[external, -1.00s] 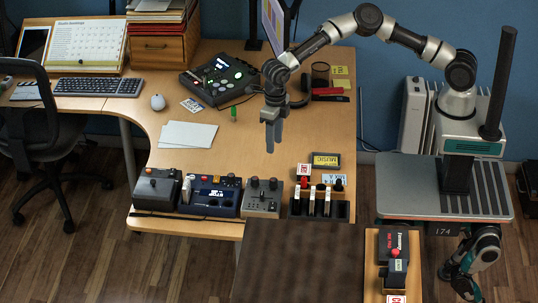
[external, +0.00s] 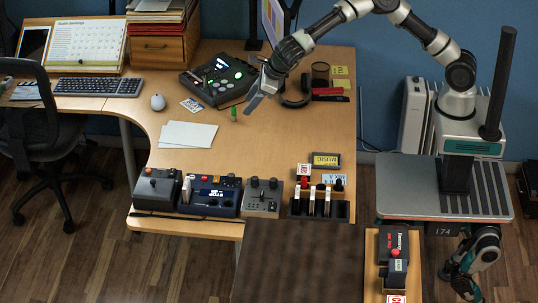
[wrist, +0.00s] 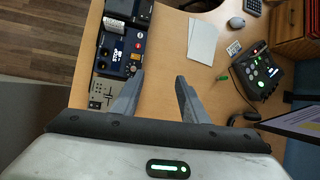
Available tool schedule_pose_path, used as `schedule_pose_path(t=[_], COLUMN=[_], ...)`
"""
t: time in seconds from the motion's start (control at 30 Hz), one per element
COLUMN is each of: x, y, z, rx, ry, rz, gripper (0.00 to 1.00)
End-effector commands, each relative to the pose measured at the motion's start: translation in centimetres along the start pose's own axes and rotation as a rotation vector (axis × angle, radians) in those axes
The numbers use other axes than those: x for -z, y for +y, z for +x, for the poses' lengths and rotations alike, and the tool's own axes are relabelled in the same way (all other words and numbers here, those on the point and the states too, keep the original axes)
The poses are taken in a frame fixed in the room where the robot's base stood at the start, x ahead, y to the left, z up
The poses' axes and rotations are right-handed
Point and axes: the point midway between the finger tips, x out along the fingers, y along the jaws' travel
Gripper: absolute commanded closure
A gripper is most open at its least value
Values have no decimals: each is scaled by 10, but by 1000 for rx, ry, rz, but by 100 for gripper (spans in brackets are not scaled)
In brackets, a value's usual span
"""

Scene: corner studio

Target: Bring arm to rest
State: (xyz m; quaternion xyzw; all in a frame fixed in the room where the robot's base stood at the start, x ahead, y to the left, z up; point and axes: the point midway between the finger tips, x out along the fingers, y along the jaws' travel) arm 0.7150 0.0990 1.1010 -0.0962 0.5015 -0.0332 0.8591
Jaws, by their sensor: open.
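My gripper (external: 255,100) hangs in the air above the desk (external: 255,150), tilted down and to the left. In the wrist view its two grey fingers (wrist: 156,90) stand apart with nothing between them. Bare wooden desk shows between and beyond the fingers. My arm reaches over from the right, and its upper bend is cut off at the top of the external view.
A black console (external: 218,78) with lit buttons stands near my gripper, with headphones (external: 297,95) to the right. Control boxes (external: 210,195) and a switch rack (external: 318,208) line the front edge. A monitor (external: 274,25) stands behind. The desk middle is mostly clear.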

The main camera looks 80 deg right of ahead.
Motion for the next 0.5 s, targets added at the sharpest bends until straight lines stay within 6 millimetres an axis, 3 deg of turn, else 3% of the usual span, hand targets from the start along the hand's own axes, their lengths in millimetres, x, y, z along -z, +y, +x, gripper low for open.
schedule_pose_path(t=[0.03,0.1,0.23,0.37,0.47,0.5], x=[-30,-64,-103,-99,-67,-48], y=[-10,-18,-21,-15,-15,-16], z=[-30,-69,-157,-238,-284,-298], rx=[40,93,202,303,364,379], ry=[-128,-291,-547,-700,-738,-736], rz=[-127,-326,-750,-1197,-1540,-1674], gripper=[60,60,60,60,60,60])
